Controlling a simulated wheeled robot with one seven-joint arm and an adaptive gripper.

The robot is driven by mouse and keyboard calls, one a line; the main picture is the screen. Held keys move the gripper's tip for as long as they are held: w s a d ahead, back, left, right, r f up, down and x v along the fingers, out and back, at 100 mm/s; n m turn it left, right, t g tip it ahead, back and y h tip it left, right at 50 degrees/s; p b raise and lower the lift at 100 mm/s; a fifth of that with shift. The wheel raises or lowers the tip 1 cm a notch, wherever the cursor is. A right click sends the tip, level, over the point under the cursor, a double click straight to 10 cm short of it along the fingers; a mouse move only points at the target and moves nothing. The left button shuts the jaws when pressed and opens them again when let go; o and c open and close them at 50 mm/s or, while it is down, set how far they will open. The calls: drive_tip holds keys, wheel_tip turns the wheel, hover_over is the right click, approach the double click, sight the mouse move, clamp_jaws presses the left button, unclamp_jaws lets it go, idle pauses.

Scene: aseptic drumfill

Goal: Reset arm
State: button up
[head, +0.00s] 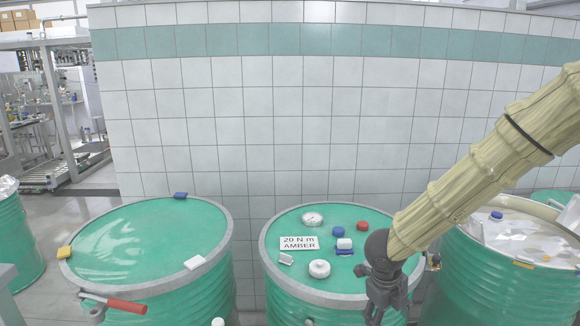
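My arm, in a pale yellow sleeve, comes in from the right in the head view. My dark grey gripper (374,312) hangs down over the right front rim of the middle green drum (295,296). Its fingers run toward the bottom edge of the picture. Nothing is clearly seen in it, and the finger gap is too small to judge. On the middle drum's lid lie a gauge (312,219), a label reading "20 N m AMBER" (299,243), a white cap (319,268), a blue cap (338,232), a red cap (362,226) and a small white piece (344,244).
A closed green drum (150,245) stands left, with a red-handled tool (125,305) at its front. A drum with clear film on top (520,240) stands right, close to my arm. A tiled wall (240,130) stands behind. Another drum (15,240) is far left.

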drive_tip(key=s+d+f+n+h+b, duration=0.1)
drive_tip(key=s+d+f+n, duration=0.1)
drive_tip(key=s+f+n, duration=0.45)
drive_tip(key=s+d+f+n, duration=0.1)
drive_tip(key=f+n, duration=0.3)
drive_tip(key=f, duration=0.5)
drive_tip(key=s+d+f+n+h+b, duration=0.1)
drive_tip(key=s+d+f+n, duration=0.15)
drive_tip(key=f+n, duration=0.4)
drive_tip(key=s+a+f+n+y+b, duration=0.1)
drive_tip(key=s+a+f+n+y, duration=0.1)
drive_tip(key=s+f+n, duration=0.4)
drive_tip(key=s+a+f+n+g+y+b, duration=0.1)
drive_tip(key=s+a+f+n, duration=0.3)
drive_tip(key=s, duration=1.1)
wheel_tip(320, 180, down, 5)
drive_tip(key=n+y, duration=0.1)
drive_tip(key=n, duration=0.2)
drive_tip(key=shift+s, duration=0.35)
